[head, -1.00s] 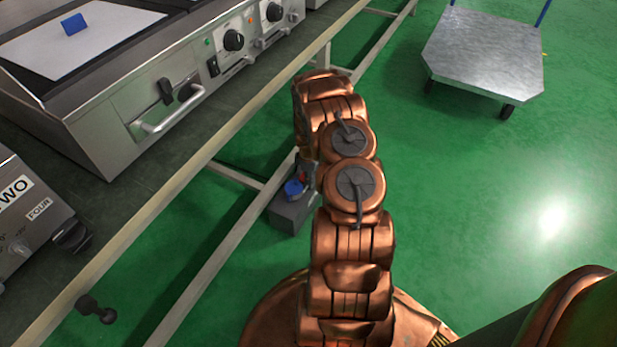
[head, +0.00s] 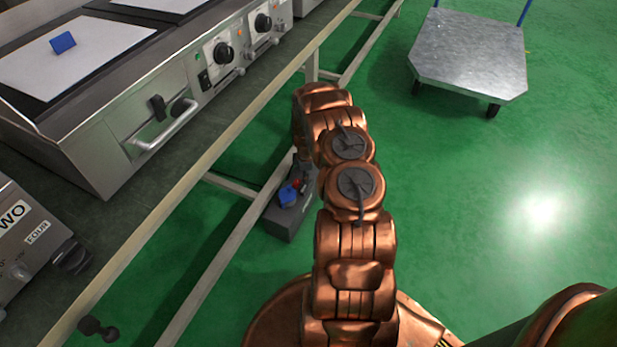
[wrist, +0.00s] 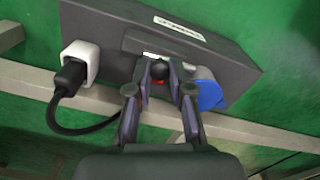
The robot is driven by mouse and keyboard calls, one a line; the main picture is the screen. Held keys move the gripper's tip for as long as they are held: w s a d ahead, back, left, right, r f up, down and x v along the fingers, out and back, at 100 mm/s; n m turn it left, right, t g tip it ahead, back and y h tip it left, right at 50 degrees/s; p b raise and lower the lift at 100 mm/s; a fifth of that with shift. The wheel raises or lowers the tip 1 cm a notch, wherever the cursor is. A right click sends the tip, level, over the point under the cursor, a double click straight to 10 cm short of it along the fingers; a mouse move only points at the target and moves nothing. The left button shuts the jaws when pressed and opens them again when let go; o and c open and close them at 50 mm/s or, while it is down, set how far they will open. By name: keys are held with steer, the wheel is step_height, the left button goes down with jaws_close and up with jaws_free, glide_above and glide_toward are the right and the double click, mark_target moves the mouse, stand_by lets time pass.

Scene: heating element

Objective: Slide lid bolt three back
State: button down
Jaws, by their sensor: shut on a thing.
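A dark grey box (wrist: 215,55) with a pale label, its text too small to read, fills the upper wrist view. In the head view the box (head: 287,222) stands low beside the table's frame, partly hidden by my arm. My gripper (wrist: 160,72) is at the box's near face, its fingertips closed around a small dark and red piece (wrist: 158,80) at a slot. The fingers cover most of that piece, so I cannot tell for sure that it is bolt three.
A blue round part (wrist: 207,90) sits close right of the fingers. A white plug (wrist: 80,62) with a black cable is on the left. A pale frame rail (wrist: 240,130) runs beside the box. A metal trolley (head: 470,52) stands on open green floor.

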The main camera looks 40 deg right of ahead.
steer(key=c, duration=1)
jaws_free()
steer(key=shift+c, duration=0.2)
steer(key=shift+r, duration=0.1)
step_height(320, 180, up, 12)
